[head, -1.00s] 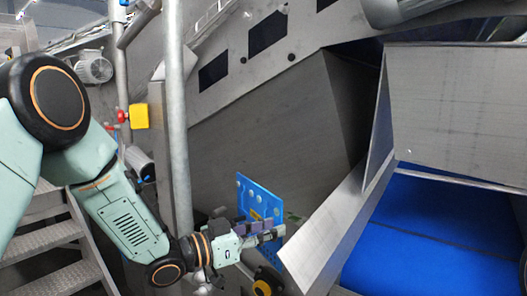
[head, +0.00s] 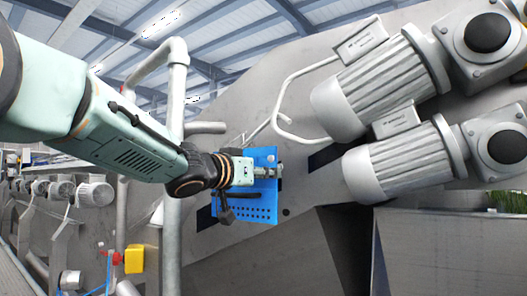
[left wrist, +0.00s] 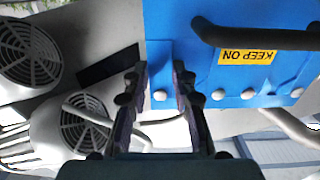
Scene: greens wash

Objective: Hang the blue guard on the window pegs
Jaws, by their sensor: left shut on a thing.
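The blue guard (head: 262,208) is a flat plate with rows of dark holes along its lower part. It hangs in my left gripper (head: 272,172), in front of the sloping grey machine wall. In the left wrist view the guard (left wrist: 210,75) shows a black handle, a yellow label reading KEEP ON upside down, and several pale round spots. My left gripper's fingers (left wrist: 158,85) are shut on its edge. Dark window openings (head: 325,155) show in the wall on both sides of the guard. The wall behind the guard is hidden, and I cannot make out the pegs clearly. My right gripper is not in view.
Two large grey motors (head: 385,85) stick out from the wall at the right. A grey pipe (head: 172,230) stands upright under my left arm. A yellow box (head: 134,259) is at the lower left.

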